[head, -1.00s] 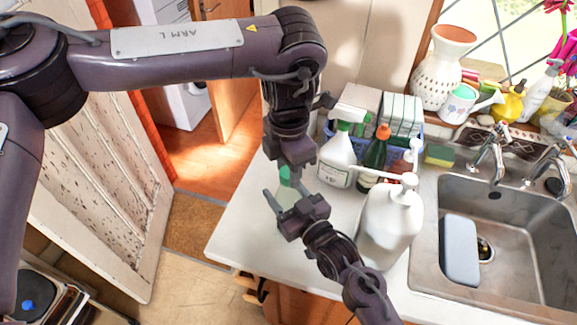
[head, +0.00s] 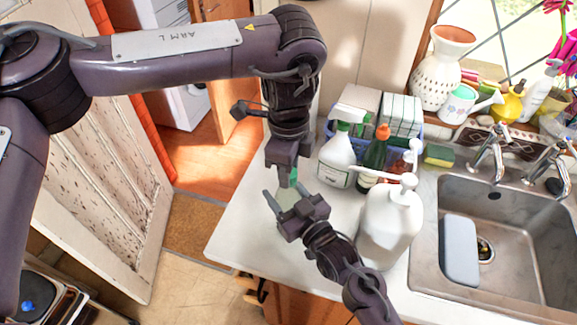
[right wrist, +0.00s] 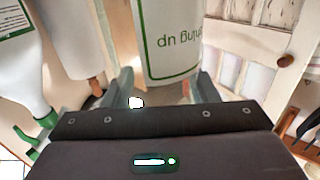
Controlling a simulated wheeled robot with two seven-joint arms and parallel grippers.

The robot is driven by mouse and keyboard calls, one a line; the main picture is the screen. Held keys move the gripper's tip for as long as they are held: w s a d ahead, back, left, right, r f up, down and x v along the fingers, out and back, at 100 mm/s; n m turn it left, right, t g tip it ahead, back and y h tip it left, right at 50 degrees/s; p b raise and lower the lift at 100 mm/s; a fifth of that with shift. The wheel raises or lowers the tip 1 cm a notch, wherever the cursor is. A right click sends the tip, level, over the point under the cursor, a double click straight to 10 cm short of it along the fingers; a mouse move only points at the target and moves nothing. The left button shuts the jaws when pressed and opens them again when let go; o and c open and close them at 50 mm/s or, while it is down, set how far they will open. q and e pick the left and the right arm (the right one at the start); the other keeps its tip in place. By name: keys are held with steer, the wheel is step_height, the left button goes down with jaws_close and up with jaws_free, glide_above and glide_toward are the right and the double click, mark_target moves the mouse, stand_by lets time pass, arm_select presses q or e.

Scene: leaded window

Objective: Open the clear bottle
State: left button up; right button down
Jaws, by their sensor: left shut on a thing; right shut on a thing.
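The clear bottle (head: 287,196) stands on the white counter (head: 235,235) near its left end, mostly hidden by my grippers. It has a green cap (head: 294,174), partly covered. My left gripper (head: 288,178) comes down from above and is shut on the cap. My right gripper (head: 284,200) reaches in from the front and is shut around the bottle's body. In the right wrist view the bottle, with green print on a pale label (right wrist: 170,45), sits between the fingers of this gripper (right wrist: 166,92). Whether the cap is loose on the neck cannot be seen.
A white pump jug (head: 388,225) stands close to the right of my right gripper. A spray bottle (head: 337,160), a dark green bottle with an orange cap (head: 375,155) and a blue basket (head: 419,148) stand behind. The sink (head: 520,270) is at the right.

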arm_select(q)
steer(key=n, duration=0.6)
steer(key=shift+n, duration=0.4)
steer(key=n, duration=0.7)
steer(key=shift+r, duration=0.1)
steer(key=shift+r, duration=0.2)
steer(key=shift+r, duration=0.9)
steer(key=shift+r, duration=2)
arm_select(e)
steer(key=shift+c, duration=2.3)
jaws_free()
